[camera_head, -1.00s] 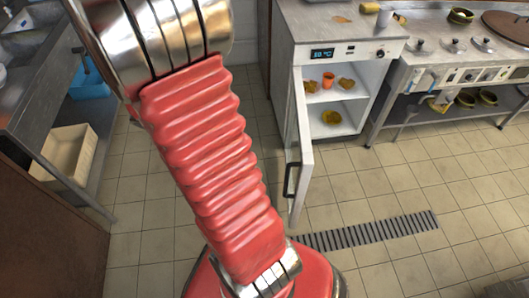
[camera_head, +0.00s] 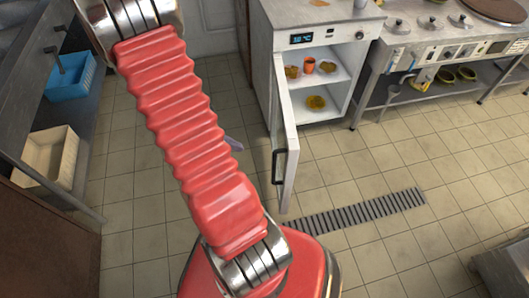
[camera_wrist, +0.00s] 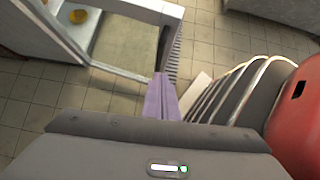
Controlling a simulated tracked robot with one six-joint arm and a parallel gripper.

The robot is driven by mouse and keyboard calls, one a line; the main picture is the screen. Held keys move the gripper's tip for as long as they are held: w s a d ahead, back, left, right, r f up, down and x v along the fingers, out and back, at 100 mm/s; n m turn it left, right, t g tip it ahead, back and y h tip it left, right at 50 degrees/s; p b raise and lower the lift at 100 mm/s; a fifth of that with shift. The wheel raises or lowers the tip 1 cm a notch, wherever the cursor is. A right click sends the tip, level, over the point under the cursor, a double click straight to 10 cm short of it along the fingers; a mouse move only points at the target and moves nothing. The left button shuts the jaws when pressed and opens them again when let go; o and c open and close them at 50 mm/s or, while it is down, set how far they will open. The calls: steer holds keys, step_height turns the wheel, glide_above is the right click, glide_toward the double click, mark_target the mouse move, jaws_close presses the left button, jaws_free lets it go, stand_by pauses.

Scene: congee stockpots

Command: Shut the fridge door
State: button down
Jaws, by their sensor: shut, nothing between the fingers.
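The fridge (camera_head: 318,20) is a steel and white cabinet with a lit display at the top. Its door (camera_head: 287,140) stands wide open toward the front, hinged on the left, with a dark handle (camera_head: 279,166) on its outer side. My gripper (camera_head: 235,144) shows as a small purple tip behind my red arm, left of the door and apparently apart from it. In the wrist view my gripper (camera_wrist: 160,95) has its purple fingers together and empty, pointing toward the door's white frame (camera_wrist: 150,10). Whether they touch it is unclear there.
A stove counter (camera_head: 440,45) stands to the right. A floor drain grate (camera_head: 360,208) lies before the fridge. Tiled floor is clear around the door. A sink bench with a blue bin (camera_head: 70,78) is left.

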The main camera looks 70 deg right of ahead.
glide_toward(273, 156)
step_height(273, 156, down, 3)
steer(key=s+d, duration=0.1)
steer(key=s+d+f, duration=0.1)
steer(key=shift+s+d, duration=0.1)
steer(key=shift+s, duration=0.3)
stand_by(0.4)
steer(key=shift+s, duration=0.1)
